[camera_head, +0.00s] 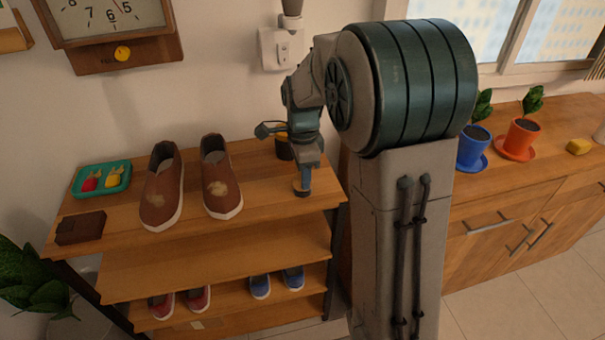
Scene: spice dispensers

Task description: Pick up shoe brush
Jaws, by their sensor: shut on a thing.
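My gripper (304,178) points down over the right end of the shoe rack's top shelf (262,205). It is shut on a small brown and dark thing, which I take to be the shoe brush (302,191). The fingers hide much of the brush. It is at or just above the shelf; I cannot tell if it touches the wood. A dark jar with an orange top (284,147) stands just behind my gripper, partly hidden by my arm.
Two brown shoes with pale stains (162,188) (221,180) stand left of my gripper. A teal tray (76,185) and a dark brown wallet-like item (80,228) lie further left. Red and blue shoes sit on the lower shelf. Potted plants (472,150) (518,141) stand on the right cabinet.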

